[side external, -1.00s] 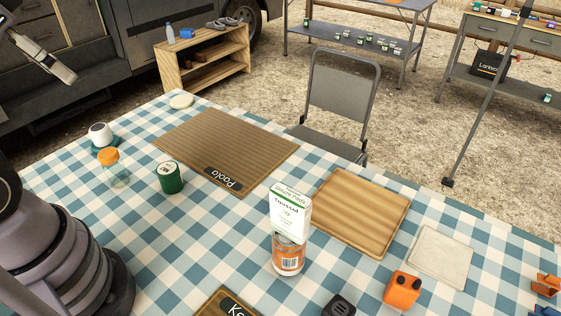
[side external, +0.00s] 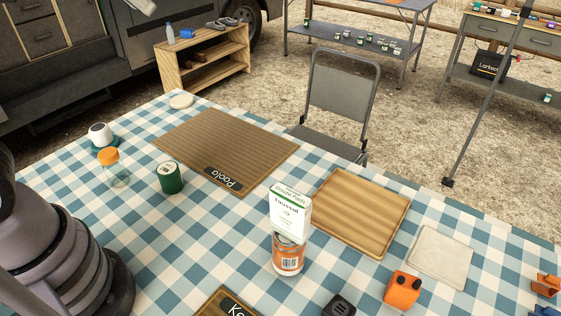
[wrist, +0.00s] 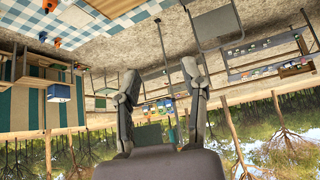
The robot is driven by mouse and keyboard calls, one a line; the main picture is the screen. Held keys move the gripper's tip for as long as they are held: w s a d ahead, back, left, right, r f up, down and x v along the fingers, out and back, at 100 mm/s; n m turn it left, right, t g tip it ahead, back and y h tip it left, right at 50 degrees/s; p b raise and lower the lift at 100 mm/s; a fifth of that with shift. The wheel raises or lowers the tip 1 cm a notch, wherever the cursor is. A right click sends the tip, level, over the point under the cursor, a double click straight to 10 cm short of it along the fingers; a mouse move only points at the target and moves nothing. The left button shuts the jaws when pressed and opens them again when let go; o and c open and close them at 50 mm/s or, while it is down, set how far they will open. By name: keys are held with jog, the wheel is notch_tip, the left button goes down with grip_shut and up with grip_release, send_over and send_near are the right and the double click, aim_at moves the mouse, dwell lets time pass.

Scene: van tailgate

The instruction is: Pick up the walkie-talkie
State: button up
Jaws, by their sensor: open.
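No walkie-talkie can be made out for certain. In the side external view a dark object with a grille-like face (side external: 339,306) lies at the bottom edge, partly cut off, and may be it. An orange block with two black round parts (side external: 402,290) lies to its right on the checked cloth. My gripper (wrist: 159,78) is open and empty in the wrist view, its two fingers spread, pointing out over the ground away from the table.
A white carton (side external: 290,212) stands with an orange-labelled can (side external: 287,256) mid-table. A wooden board (side external: 362,212), a brown placemat (side external: 225,148), a green can (side external: 170,177) and an orange-lidded jar (side external: 117,170) share the table. A folding chair (side external: 337,105) stands behind.

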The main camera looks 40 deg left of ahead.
jog(key=w+d+m+h, duration=0.2)
jog(key=w+d, duration=0.4)
jog(key=d, duration=0.4)
jog(key=d+f+m+t+h, duration=0.1)
jog(key=d+m+h, duration=0.35)
jog(key=d, duration=1.05)
jog(key=h, duration=0.3)
send_over(416, 281)
jog(key=s+a, duration=0.7)
jog(key=a, duration=0.3)
notch_tip(416, 281, down, 35)
jog(key=shift+m+g+y, duration=0.25)
jog(key=shift+m+g, duration=0.2)
jog(key=shift+g, duration=0.05)
jog(key=x, duration=1.3)
jog(key=shift+d+r, duration=0.1)
grip_shut()
